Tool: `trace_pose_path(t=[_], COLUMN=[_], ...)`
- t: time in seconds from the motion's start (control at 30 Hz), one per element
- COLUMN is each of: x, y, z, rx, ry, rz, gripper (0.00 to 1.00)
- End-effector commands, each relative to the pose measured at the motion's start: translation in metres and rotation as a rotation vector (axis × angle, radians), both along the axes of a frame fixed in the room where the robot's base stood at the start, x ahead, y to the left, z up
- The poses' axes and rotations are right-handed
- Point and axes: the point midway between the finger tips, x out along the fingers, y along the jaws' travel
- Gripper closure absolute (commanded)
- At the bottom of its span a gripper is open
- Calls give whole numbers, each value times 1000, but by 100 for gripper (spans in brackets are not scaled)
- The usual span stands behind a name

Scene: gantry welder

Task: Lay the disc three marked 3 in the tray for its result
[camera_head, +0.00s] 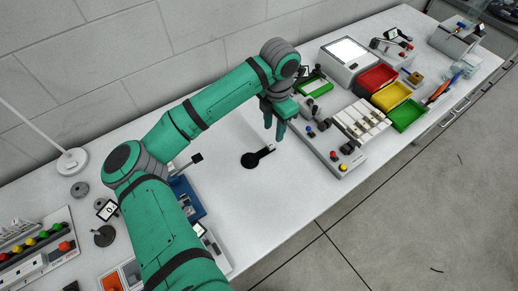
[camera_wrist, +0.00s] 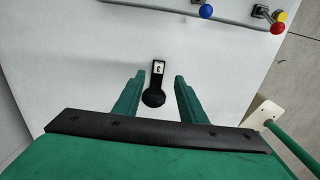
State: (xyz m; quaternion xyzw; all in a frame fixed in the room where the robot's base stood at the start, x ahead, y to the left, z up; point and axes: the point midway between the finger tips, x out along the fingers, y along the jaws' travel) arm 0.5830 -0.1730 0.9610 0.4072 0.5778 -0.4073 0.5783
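The black disc (camera_head: 252,160) lies flat on the white bench, with a dark tab and a small white label reaching toward the upper right. In the wrist view the disc (camera_wrist: 154,98) shows between the fingertips, its label bearing what looks like a 3. My gripper (camera_head: 275,124) is above the bench, a little beyond the disc in the head view. Its fingers (camera_wrist: 155,88) are apart with nothing gripped. A red tray (camera_head: 377,78), a yellow tray (camera_head: 391,96) and a green tray (camera_head: 408,115) stand in a row at the right, seemingly empty.
A grey device with coloured knobs (camera_head: 335,155) and white strips stands right of my gripper, before the trays. A white box with a lit screen (camera_head: 348,52) stands behind. A blue fixture (camera_head: 188,200) sits near my arm. Bench around the disc is clear.

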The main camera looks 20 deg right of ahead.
Motion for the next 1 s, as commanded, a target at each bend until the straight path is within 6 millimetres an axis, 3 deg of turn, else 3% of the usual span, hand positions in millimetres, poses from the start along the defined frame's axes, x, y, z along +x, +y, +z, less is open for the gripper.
trace_pose_path(t=[0.1, 0.37, 0.7, 1.0], x=[-1, 0, 2, 2], y=[0, 0, 9, 7], z=[-18, -35, -76, -81], rx=[-1, -1, 0, 1], ry=[3, 2, 3, 0], rz=[1, -1, 10, 4], gripper=[62, 62, 62, 62])
